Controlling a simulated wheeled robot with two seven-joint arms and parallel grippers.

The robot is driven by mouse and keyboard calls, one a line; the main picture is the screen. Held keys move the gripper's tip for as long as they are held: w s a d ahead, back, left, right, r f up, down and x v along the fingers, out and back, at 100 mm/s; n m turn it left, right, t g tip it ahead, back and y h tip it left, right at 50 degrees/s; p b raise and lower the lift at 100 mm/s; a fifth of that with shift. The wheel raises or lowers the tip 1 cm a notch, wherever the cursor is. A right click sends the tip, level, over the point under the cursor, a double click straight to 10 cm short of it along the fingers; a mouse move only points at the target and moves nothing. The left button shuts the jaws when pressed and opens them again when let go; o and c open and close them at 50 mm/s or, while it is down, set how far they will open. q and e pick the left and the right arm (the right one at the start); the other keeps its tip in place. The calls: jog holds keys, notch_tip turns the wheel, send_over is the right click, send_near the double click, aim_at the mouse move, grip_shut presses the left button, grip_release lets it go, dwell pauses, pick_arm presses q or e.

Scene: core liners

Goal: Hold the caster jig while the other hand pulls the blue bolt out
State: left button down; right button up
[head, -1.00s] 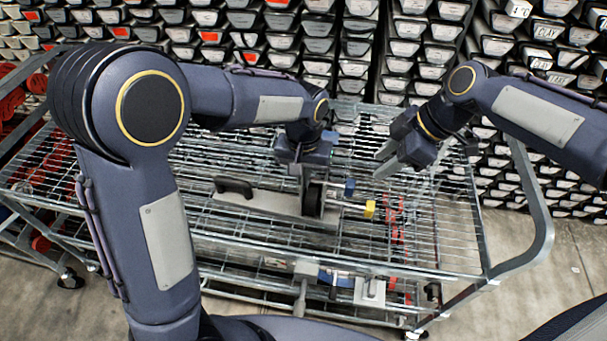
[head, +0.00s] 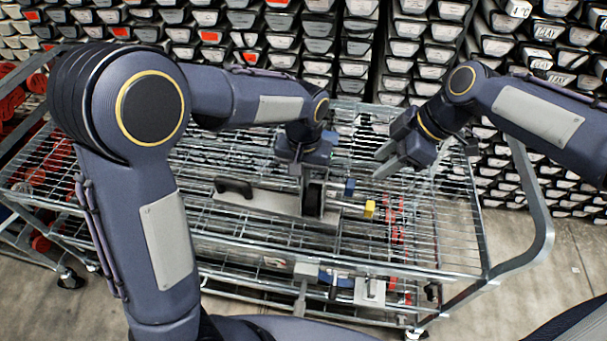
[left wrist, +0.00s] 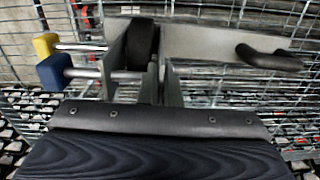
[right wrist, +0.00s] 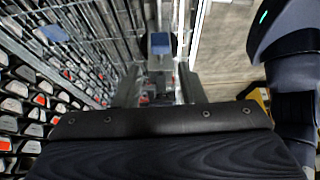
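The caster jig lies on the wire shelf of the cart, with a grey base plate (head: 262,201), a black handle and a dark wheel (head: 313,200) between upright plates. The blue bolt (head: 349,187) sticks out of its right side, its head also showing in the left wrist view (left wrist: 54,72). A yellow-headed bolt (head: 369,208) sticks out beside it. My left gripper (left wrist: 161,84) is shut on an upright plate of the jig. My right gripper (head: 377,163) is open and empty, right of the blue head and apart from it. In the right wrist view the blue head (right wrist: 160,42) shows ahead between the fingers.
The wire cart (head: 440,235) has a curved rail (head: 540,215) at the right. Its lower shelf holds other tools (head: 370,290). Racks of core trays (head: 340,45) stand close behind. The shelf right of the bolts is mostly clear.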

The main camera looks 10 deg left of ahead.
jog(key=shift+c, duration=0.3)
jog(key=shift+s+f, duration=0.1)
jog(key=shift+c, duration=1.3)
jog(key=s+f+h, duration=0.1)
jog(key=s+h, duration=0.1)
jog(key=s+a+f+t+h, duration=0.1)
jog(key=s+f+h, duration=0.1)
jog(key=s+a+f+t+h, duration=0.1)
jog(key=s+f+h, duration=0.1)
jog(key=shift+s+a+m, duration=0.2)
jog(key=shift+m, duration=0.2)
grip_shut()
jog(key=s+a+r+t, duration=0.2)
jog(key=s+a+t, duration=0.1)
jog(key=a+t, duration=0.5)
jog(key=shift+w+d+r+x, duration=0.25)
jog(key=shift+d+x, duration=0.45)
jog(key=shift+x, duration=4.05)
jog(key=shift+t, duration=0.4)
jog(key=shift+d, duration=2.8)
